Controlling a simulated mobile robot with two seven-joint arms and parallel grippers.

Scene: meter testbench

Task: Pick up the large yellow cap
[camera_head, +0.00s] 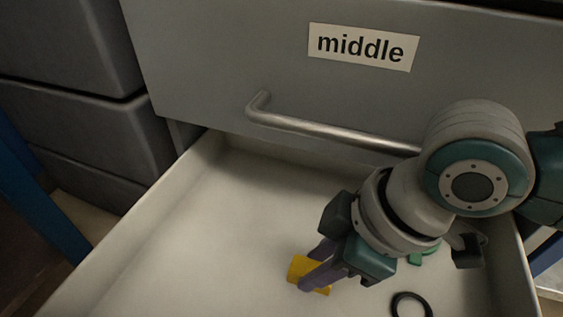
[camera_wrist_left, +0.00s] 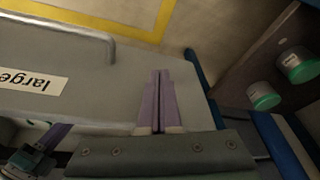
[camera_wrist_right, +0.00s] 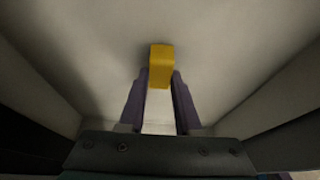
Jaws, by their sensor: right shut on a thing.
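The large yellow cap (camera_head: 299,267) is in the open drawer, between the fingers of my right gripper (camera_head: 314,268). In the right wrist view the yellow cap (camera_wrist_right: 160,66) sits at the fingertips of the right gripper (camera_wrist_right: 160,80), which is shut on it. Part of the cap is hidden by a finger in the head view. I cannot tell whether the cap touches the drawer floor. My left gripper (camera_wrist_left: 160,80) shows only in the left wrist view. Its two purple fingers are together with nothing between them.
The open pale drawer (camera_head: 150,240) lies below a closed drawer labelled "middle" (camera_head: 361,47) with a bar handle (camera_head: 330,131). A black ring (camera_head: 411,304) and a green piece (camera_head: 424,253) lie in the drawer's right side.

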